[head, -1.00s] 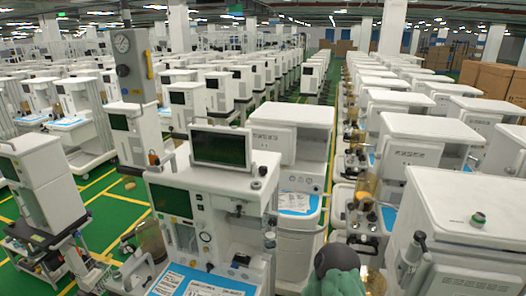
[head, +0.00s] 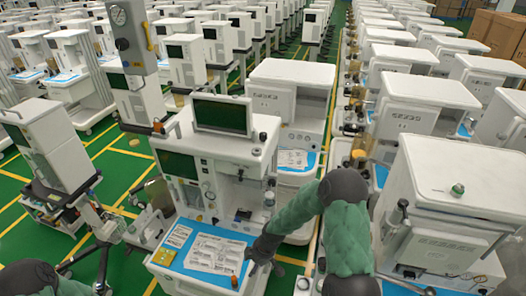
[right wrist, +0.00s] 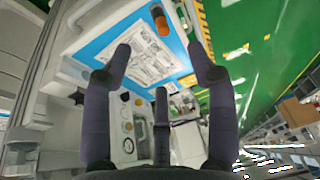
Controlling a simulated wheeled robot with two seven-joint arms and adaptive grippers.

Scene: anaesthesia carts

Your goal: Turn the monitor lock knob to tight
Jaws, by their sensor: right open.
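The cart (head: 216,150) in front of me carries a tilted dark-screened monitor (head: 222,115) on its top. A small dark round knob (head: 256,151) sits on the cart top, right of the monitor. My right gripper (head: 262,258) is over the right front of the cart's blue worktop, below and apart from both knobs. In the right wrist view its dark fingers (right wrist: 160,62) are spread and empty. My left gripper is out of view.
Printed sheets (head: 215,253) and an orange cylinder (head: 234,282) are on the worktop; the cylinder also shows in the right wrist view (right wrist: 160,22). Another white cart (head: 440,190) stands close on the right.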

